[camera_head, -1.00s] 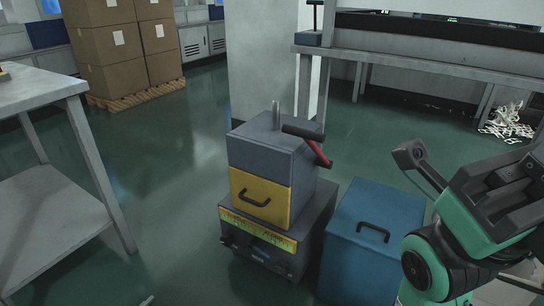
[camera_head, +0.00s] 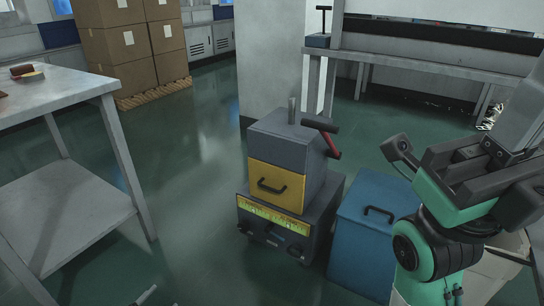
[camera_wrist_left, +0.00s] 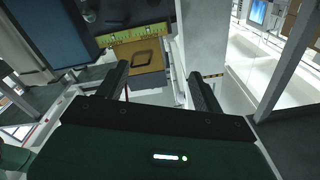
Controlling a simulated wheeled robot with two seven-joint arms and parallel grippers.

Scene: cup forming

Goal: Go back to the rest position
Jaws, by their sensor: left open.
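My left gripper (camera_wrist_left: 158,72) shows in the left wrist view, its two black fingers spread apart with nothing between them. Beyond the fingers is the yellow front (camera_wrist_left: 138,57) of a grey machine, seen from above and apart from them. My green and black right arm (camera_head: 430,245) stands folded at the right of the head view. Its fingers cannot be made out clearly.
The grey machine (camera_head: 285,135) stands on the floor beside a blue box (camera_head: 362,245). A grey table (camera_head: 62,96) is at left, a bench (camera_head: 420,60) at back right, stacked cartons (camera_head: 115,48) at back left. The floor between table and machine is open.

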